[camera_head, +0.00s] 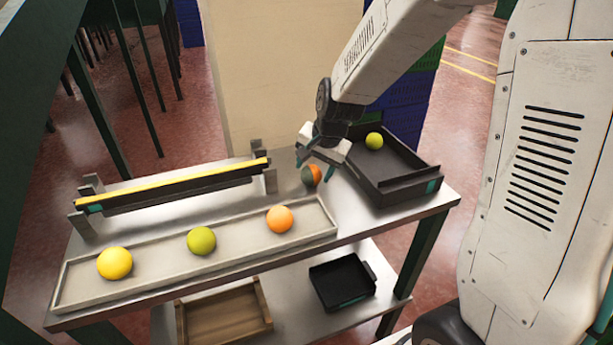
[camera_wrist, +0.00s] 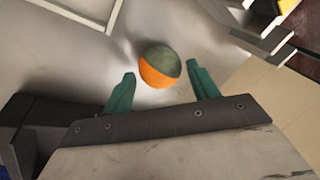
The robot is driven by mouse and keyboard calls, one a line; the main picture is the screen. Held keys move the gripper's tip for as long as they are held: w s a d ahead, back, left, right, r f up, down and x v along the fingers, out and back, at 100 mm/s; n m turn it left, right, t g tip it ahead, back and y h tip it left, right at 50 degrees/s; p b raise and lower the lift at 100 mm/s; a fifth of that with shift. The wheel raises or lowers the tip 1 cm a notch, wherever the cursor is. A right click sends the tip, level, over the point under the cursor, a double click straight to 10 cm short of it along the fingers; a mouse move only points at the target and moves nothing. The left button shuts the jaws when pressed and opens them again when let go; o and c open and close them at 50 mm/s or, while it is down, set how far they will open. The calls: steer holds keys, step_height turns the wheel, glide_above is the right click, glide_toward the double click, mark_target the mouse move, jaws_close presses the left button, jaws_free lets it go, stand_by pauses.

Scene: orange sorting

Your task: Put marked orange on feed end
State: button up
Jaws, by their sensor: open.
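The marked orange (camera_head: 311,176) is half orange and half dark green. It rests on the metal table between the long pale tray and the dark tray. In the wrist view the marked orange (camera_wrist: 160,68) lies just beyond and between the two green fingertips. My gripper (camera_head: 313,167) is open over it, pointing down; in the wrist view the fingers of my gripper (camera_wrist: 160,85) stand apart with nothing held. A raised rail with a yellow top edge (camera_head: 175,184) stands at the back left of the table. I cannot tell which part is the feed end.
A long pale tray (camera_head: 160,280) holds a yellow fruit (camera_head: 115,263), a green one (camera_head: 201,240) and an orange one (camera_head: 280,219). A dark tray (camera_head: 405,188) at right holds a yellow-green fruit (camera_head: 374,141). A wooden crate (camera_head: 224,314) and a small black bin (camera_head: 342,281) sit on the lower shelf.

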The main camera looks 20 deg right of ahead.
steer(key=shift+w+f, duration=0.15)
steer(key=shift+f, duration=0.5)
steer(key=shift+a, duration=0.1)
steer(key=c, duration=0.9)
steer(key=shift+o, duration=0.2)
steer(key=shift+r, duration=0.1)
